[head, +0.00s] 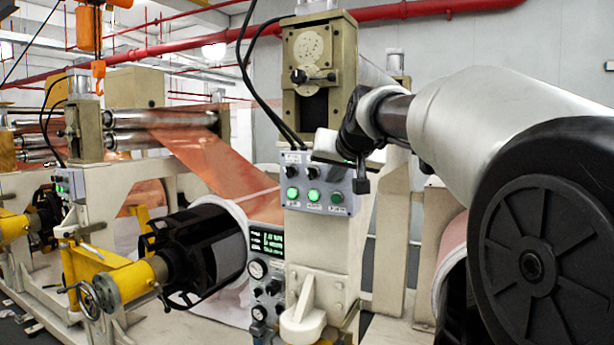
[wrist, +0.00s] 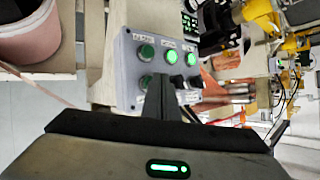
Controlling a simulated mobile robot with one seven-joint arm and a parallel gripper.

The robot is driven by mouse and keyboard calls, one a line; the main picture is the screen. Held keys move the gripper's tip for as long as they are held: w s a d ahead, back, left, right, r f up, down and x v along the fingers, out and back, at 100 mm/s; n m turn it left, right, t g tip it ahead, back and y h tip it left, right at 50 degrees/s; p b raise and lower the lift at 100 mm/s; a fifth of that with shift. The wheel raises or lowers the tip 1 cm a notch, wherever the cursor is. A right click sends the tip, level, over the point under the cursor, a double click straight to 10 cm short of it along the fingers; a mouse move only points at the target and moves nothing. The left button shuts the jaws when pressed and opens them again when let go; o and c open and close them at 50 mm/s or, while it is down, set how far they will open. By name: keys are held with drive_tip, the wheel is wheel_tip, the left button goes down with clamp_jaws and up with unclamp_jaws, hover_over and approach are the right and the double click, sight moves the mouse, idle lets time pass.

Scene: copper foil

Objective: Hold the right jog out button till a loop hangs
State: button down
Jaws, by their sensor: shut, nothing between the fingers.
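A grey control box (head: 322,206) is mounted on the front of the beige machine column. It has lit green buttons (head: 313,197) and dark knobs (head: 312,172); its labels are too small to read. The box (wrist: 124,62) fills the middle of the wrist view, with several green buttons (wrist: 171,57). My gripper (head: 360,182) is at the box's right end, shut and empty. In the wrist view its fingers (wrist: 165,92) point at the box and cover part of it; I cannot tell whether they touch a button. Copper foil (head: 215,160) slopes down from rollers behind the box, looking straight.
A black and yellow reel spindle (head: 205,245) stands left of the column. A display panel with dials (head: 266,262) sits below the box. Black cables (head: 262,90) hang beside the column. Another copper roll (head: 453,240) shows at right, partly behind my arm.

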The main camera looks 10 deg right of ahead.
drive_tip(key=shift+w+d, duration=0.3)
idle(2.5)
drive_tip(key=shift+s+a, duration=0.5)
drive_tip(key=shift+s, duration=0.2)
drive_tip(key=s+a+b, duration=0.1)
drive_tip(key=s, duration=0.1)
drive_tip(key=s+a+b, duration=0.1)
drive_tip(key=s+a, duration=0.1)
idle(0.5)
